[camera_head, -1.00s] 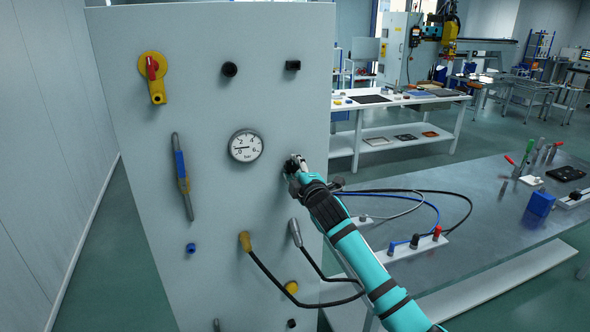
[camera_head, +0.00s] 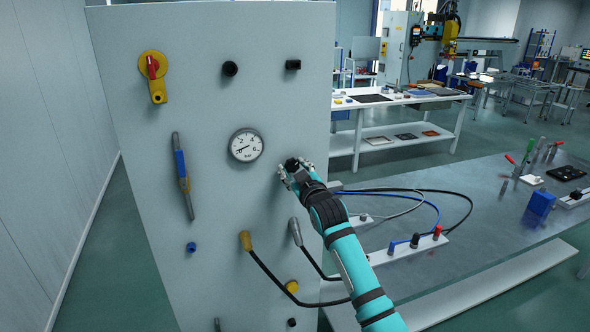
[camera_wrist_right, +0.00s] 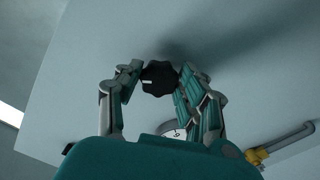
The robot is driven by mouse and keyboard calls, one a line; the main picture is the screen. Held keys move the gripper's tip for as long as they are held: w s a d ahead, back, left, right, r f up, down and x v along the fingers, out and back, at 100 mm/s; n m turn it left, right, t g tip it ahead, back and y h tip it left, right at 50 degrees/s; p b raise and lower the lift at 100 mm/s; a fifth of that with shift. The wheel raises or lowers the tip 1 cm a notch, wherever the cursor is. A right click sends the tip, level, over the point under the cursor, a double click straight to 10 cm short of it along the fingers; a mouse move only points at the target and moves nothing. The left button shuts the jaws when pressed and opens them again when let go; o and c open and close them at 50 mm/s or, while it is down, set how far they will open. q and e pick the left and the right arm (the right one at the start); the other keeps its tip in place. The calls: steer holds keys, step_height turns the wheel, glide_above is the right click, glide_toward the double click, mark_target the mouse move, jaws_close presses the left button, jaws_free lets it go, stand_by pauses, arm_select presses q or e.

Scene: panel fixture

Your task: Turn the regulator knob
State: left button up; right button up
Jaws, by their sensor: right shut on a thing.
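The regulator knob (camera_head: 291,164) is black and lobed and sits on the grey panel (camera_head: 228,190), right of the pressure gauge. In the right wrist view the knob (camera_wrist_right: 157,80) lies between my fingers and has a white mark on its face. My right gripper (camera_head: 294,172) is shut on the knob; its fingers (camera_wrist_right: 160,84) touch it from both sides. The round white gauge (camera_head: 246,145) is marked in bar, and its needle points to the lower left. My left gripper is in neither view.
The panel also bears a red and yellow rotary switch (camera_head: 153,72), a blue-gripped lever handle (camera_head: 182,175) and two cable plugs, one yellow (camera_head: 246,240) and one grey (camera_head: 296,231). A metal table (camera_head: 470,235) with cables and tools stands to the right.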

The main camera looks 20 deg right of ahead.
steer(key=m, duration=0.3)
steer(key=shift+a+f+m, duration=0.1)
steer(key=shift+f+m, duration=0.1)
steer(key=shift+m, duration=0.2)
steer(key=shift+a+m+p, duration=0.1)
steer(key=shift+m+p, duration=0.4)
steer(key=shift+m, duration=1.5)
steer(key=o, duration=1.1)
steer(key=shift+o, duration=0.2)
steer(key=shift+r, duration=0.1)
steer(key=shift+s, duration=0.1)
steer(key=s, duration=1.2)
steer(key=shift+d, duration=0.25)
steer(key=shift+w, duration=0.1)
